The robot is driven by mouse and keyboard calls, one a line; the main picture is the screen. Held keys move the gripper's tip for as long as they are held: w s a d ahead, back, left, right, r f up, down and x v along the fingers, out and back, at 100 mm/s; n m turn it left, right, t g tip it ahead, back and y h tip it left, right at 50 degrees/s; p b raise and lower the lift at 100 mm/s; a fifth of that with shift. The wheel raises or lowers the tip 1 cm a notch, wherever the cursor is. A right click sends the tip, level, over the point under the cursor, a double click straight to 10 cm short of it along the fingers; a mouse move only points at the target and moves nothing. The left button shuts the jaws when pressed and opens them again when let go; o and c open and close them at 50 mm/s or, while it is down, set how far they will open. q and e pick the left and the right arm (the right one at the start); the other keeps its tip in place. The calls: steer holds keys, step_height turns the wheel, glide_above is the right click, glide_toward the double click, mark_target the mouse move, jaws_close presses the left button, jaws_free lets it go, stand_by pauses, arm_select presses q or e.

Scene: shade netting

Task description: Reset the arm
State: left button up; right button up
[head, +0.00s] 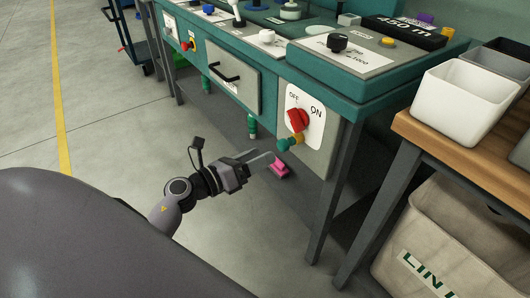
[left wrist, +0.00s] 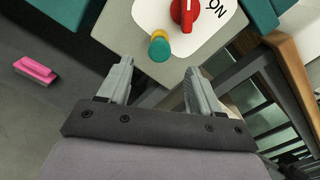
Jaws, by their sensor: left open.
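My left arm reaches in from the lower left in the head view. My left gripper (head: 264,160) is open and empty, in front of the green machine bench. Its two fingers show apart in the left wrist view (left wrist: 158,78), pointing toward the panel with a red rotary switch (left wrist: 184,12). The red switch (head: 297,120) sits on a white OFF/ON plate, and its handle is tilted. The fingers appear apart from the switch. My right gripper is not in view.
A green-and-yellow fitting (head: 290,142) juts out below the switch. A pink brush-like object (head: 279,169) lies low under the bench. A wooden-topped table (head: 440,140) with a white bin (head: 465,98) stands at right, above a cloth hamper (head: 440,240).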

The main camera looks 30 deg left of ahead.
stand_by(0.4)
arm_select(q)
steer(key=s+d+f+n+g+y, duration=0.15)
steer(key=s+d+n, duration=0.6)
steer(key=n, duration=0.85)
steer(key=s+d+f+n+g, duration=0.3)
steer(key=s+d+n, duration=0.5)
steer(key=n, duration=0.7)
steer(key=s+a+r+g+y+p, duration=0.1)
steer(key=a+r+p, duration=0.2)
steer(key=r+p, duration=0.4)
steer(key=s+a+r+n+y+p, duration=0.1)
steer(key=r+p, duration=0.6)
steer(key=p, duration=1.3)
steer(key=shift+s+a+r+g+y, duration=0.3)
steer(key=shift+s+a+y, duration=0.25)
steer(key=shift+a, duration=0.55)
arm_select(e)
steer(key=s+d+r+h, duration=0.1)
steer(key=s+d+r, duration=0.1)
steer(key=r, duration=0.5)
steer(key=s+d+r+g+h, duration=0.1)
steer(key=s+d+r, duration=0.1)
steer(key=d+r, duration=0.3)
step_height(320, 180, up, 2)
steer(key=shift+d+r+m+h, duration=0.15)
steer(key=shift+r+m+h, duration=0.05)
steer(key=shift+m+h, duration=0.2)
